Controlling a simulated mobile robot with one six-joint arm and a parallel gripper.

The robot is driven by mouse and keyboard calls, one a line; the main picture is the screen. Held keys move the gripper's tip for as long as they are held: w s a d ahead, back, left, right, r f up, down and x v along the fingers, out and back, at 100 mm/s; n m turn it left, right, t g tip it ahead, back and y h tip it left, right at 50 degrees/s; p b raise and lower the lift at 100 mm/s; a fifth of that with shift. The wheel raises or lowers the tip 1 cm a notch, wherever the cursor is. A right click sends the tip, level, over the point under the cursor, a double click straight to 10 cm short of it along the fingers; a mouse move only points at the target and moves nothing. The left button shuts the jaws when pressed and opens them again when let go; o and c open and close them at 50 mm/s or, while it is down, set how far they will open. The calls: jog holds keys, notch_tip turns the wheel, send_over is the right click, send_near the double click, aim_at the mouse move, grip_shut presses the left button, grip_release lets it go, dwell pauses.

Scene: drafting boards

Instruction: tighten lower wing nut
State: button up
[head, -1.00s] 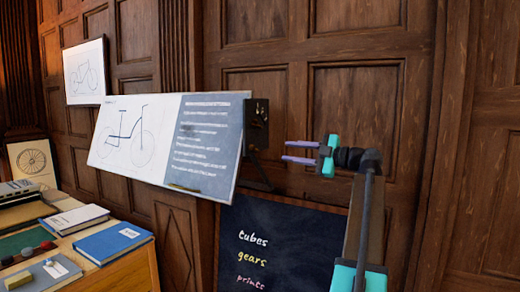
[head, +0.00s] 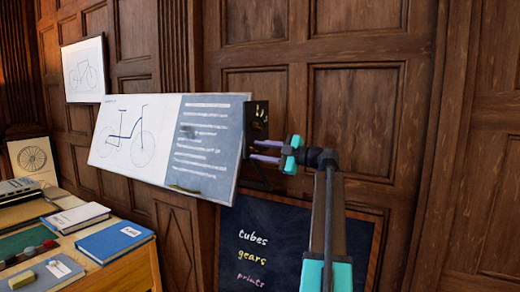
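The tilted drafting board (head: 213,148) carries a bicycle drawing on its left part and a blue-grey panel of white lines on its right. A dark bracket (head: 257,122) stands at the board's right edge. My gripper (head: 258,151) has two purple fingers pointing left, with a gap between them, and their tips are at the bracket's lower part. The fingers look parallel and apart. No wing nut can be made out; it is too small or hidden near the bracket and fingertips. I cannot tell whether the fingertips touch anything.
A dark chalkboard (head: 275,242) with written words stands below the drafting board. A wooden desk (head: 130,268) with blue books (head: 115,242) is at the lower left. A framed bicycle picture (head: 84,72) hangs at the upper left. The space right of my gripper is clear up to the panelled wall.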

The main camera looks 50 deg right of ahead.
jog(key=shift+w+a, duration=0.15)
jog(key=shift+w, duration=0.3)
grip_shut()
